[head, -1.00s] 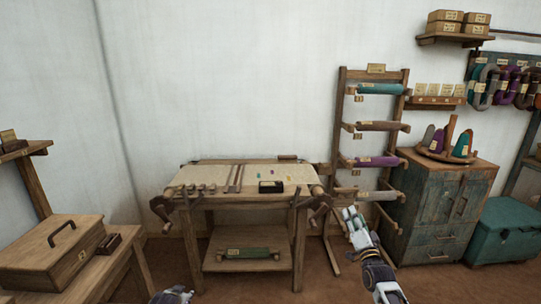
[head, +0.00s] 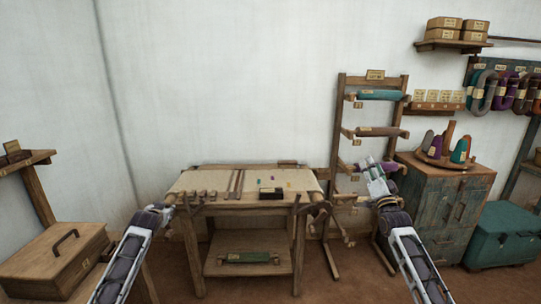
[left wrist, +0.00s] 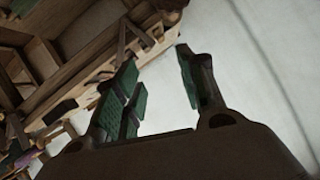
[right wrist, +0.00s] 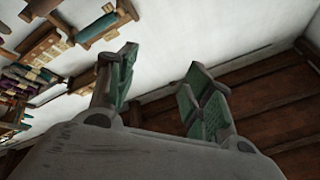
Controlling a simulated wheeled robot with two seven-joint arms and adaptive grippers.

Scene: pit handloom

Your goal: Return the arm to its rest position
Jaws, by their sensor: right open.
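My right gripper (head: 371,170) is raised in front of the wooden rack's lower rungs and hides part of them, including most of the purple roll. In the right wrist view its green-padded fingers (right wrist: 158,88) are apart with nothing between them. My left gripper (head: 163,208) is at the left front corner of the work table (head: 250,209) in the head view; whether it touches the table I cannot tell. In the left wrist view its fingers (left wrist: 160,80) are apart and empty, with pale wall behind.
The table carries a dark box (head: 271,193) and several small tools. The rack (head: 341,130) stands right of it, beside a dark cabinet (head: 445,208) and a teal chest (head: 503,234). A wooden case (head: 52,255) is at lower left. Wall above the table is bare.

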